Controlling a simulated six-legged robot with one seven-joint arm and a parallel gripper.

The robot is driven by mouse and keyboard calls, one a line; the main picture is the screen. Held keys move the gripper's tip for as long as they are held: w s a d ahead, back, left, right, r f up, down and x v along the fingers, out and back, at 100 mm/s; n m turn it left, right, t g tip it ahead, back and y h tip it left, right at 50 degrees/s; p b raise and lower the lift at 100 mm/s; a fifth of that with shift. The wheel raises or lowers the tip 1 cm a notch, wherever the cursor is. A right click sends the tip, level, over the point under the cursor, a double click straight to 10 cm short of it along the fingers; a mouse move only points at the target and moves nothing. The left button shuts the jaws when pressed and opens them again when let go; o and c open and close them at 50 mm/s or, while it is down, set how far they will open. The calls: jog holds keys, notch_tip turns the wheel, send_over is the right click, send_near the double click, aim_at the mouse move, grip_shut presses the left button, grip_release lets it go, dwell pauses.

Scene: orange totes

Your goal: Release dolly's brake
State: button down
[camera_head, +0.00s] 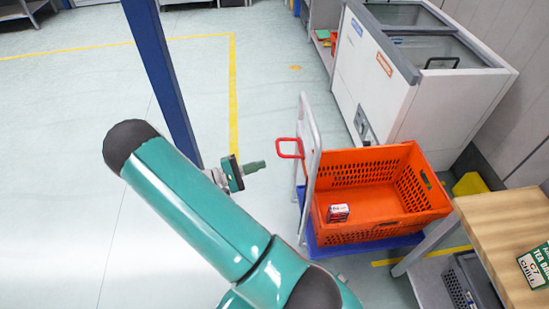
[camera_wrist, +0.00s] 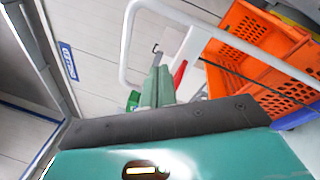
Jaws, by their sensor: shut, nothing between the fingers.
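The dolly (camera_head: 372,243) has a blue base and a white upright handle frame (camera_head: 311,140). A red brake lever (camera_head: 290,148) sticks out from the frame toward the left. My gripper (camera_head: 262,166) is shut and empty, just left of and slightly below the red lever in the head view, with a small gap between them. In the wrist view my shut fingers (camera_wrist: 158,80) point forward, with part of the red lever (camera_wrist: 180,73) just to their right and the white frame (camera_wrist: 127,45) around them. Whether they touch cannot be told there.
An orange tote (camera_head: 385,154) sits on the dolly with a small box (camera_head: 338,213) inside. A white chest freezer (camera_head: 385,85) stands behind. A wooden-topped table (camera_head: 500,225) is at the right. A blue post (camera_head: 160,75) rises left of my gripper. The floor left is clear.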

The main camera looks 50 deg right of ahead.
jog(key=d+f+n+t+h, duration=0.3)
jog(key=f+n+t+h, duration=0.4)
jog(key=f+h, duration=0.15)
jog(key=n+t+y, duration=0.3)
jog(key=n+t, duration=0.7)
jog(key=t, duration=0.6)
send_near(282, 140)
notch_tip(282, 140, up, 3)
jog(key=w, duration=0.2)
jog(key=shift+d+r, duration=0.1)
jog(key=shift+d, duration=0.15)
jog(key=shift+w+r+g+h, duration=0.1)
jog(key=shift+g+h, duration=0.15)
jog(key=shift+g, duration=0.15)
jog(key=s+d+r+m+g+y, duration=0.2)
jog(key=r+m+g, duration=0.3)
jog(key=m, duration=0.4)
jog(key=s+d+r+m+g+y, duration=0.2)
jog(key=r+m+g+y, duration=0.2)
jog(key=m, duration=0.5)
jog(key=shift+d+r+g+y, duration=0.35)
jog(key=shift+r+g+y, duration=0.05)
jog(key=shift+r+g, duration=0.65)
